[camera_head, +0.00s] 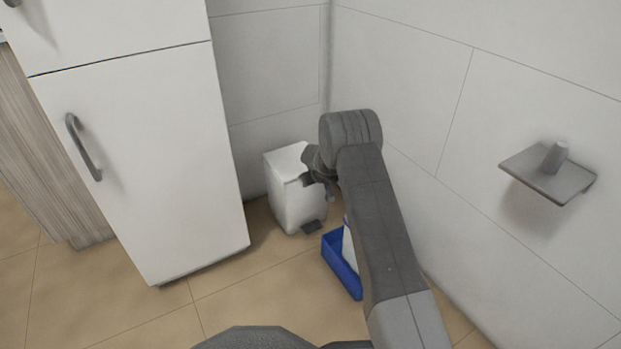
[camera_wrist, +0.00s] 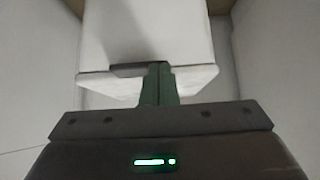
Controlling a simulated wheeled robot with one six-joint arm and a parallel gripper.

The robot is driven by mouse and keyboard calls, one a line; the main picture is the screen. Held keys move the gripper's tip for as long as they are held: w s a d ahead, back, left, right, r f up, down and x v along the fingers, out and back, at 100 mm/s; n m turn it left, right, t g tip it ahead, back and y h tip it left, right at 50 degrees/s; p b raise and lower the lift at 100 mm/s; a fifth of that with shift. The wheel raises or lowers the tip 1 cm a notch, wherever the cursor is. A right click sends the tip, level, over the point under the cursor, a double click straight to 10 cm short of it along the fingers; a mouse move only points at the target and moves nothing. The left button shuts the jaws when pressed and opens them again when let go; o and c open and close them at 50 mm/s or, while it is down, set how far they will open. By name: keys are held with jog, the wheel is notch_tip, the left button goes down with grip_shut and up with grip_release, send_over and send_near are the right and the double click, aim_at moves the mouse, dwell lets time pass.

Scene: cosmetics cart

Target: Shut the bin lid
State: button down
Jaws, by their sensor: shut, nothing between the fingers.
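The white pedal bin (camera_head: 296,207) stands on the floor in the corner, between the white cabinet and the wall. Its lid (camera_head: 284,160) lies flat over the top; I cannot tell whether a small gap remains. My gripper (camera_head: 330,196) is at the lid's front right, partly hiding it. In the wrist view the bin body (camera_wrist: 150,32) fills the top, with the lid (camera_wrist: 103,87) below it. My shut, empty fingers (camera_wrist: 160,72) overlap the lid's front edge beside a dark tab (camera_wrist: 128,70). Contact is unclear.
A blue tray (camera_head: 341,268) with a white item, mostly hidden by my arm, is on the floor right of the bin. A tall white cabinet (camera_head: 150,150) stands left. A grey holder (camera_head: 548,172) juts from the right wall.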

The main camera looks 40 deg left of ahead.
jog(key=p+v, duration=0.3)
jog(key=v, duration=1)
jog(key=shift+d+r, duration=0.25)
jog(key=shift+d, duration=0.05)
jog(key=shift+f, duration=0.1)
jog(key=d+f+b+x, duration=0.1)
jog(key=b+x, duration=0.1)
jog(key=x, duration=1.3)
jog(key=shift+s+b, duration=0.2)
jog(key=shift+b, duration=0.15)
